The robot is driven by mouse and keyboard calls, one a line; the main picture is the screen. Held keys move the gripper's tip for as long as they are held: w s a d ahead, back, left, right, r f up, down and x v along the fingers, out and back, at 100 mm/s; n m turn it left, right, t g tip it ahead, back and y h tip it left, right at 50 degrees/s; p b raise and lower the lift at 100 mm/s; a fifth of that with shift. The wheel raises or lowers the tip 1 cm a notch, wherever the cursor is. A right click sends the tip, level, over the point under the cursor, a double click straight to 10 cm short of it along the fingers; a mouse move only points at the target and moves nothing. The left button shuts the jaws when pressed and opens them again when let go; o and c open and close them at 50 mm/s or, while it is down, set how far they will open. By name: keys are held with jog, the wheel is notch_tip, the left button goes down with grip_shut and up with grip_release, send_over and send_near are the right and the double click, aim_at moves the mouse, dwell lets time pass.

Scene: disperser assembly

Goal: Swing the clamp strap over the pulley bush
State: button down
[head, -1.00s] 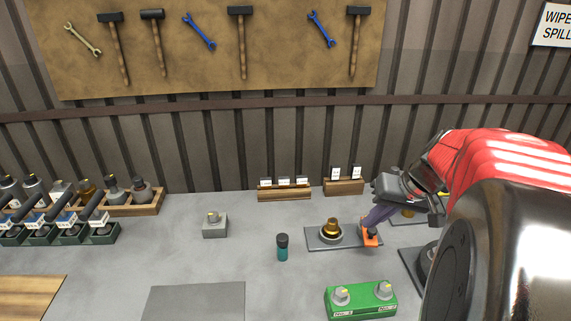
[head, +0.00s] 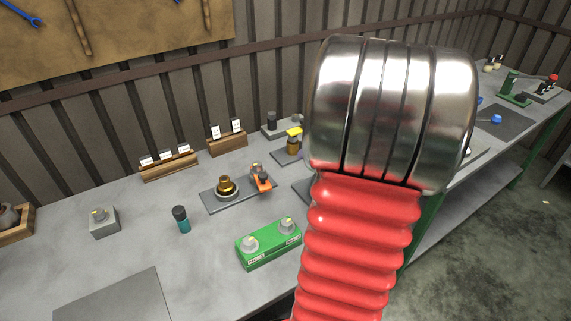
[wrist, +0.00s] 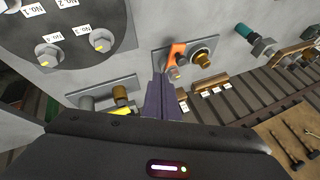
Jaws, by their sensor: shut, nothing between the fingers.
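The brass pulley bush (head: 227,185) stands upright on a dark plate (head: 213,204) on the bench. The orange clamp strap (head: 263,184) is on the same plate, to the right of the bush and apart from it, beside a grey and brown post. In the wrist view, the strap (wrist: 177,50) and the bush (wrist: 203,58) lie beyond my gripper (wrist: 161,78). Its purple fingers are shut and empty, pointing toward the strap's end of the plate. I cannot tell the exact gap. In the head view my gripper is hidden behind my arm.
A green block with two knobs (head: 269,243) sits in front of the plate. A teal-bodied, dark-capped cylinder (head: 181,219) and a grey box with a knob (head: 104,223) stand to the left. Wooden card racks (head: 168,165) are behind. A yellow-topped brass fixture (head: 292,142) stands right.

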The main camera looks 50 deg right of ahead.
aim_at(260, 174)
jog(key=w+a+f, duration=0.4)
jog(key=w+f, duration=0.4)
jog(key=shift+a+f, duration=0.2)
jog(key=shift+f, duration=0.15)
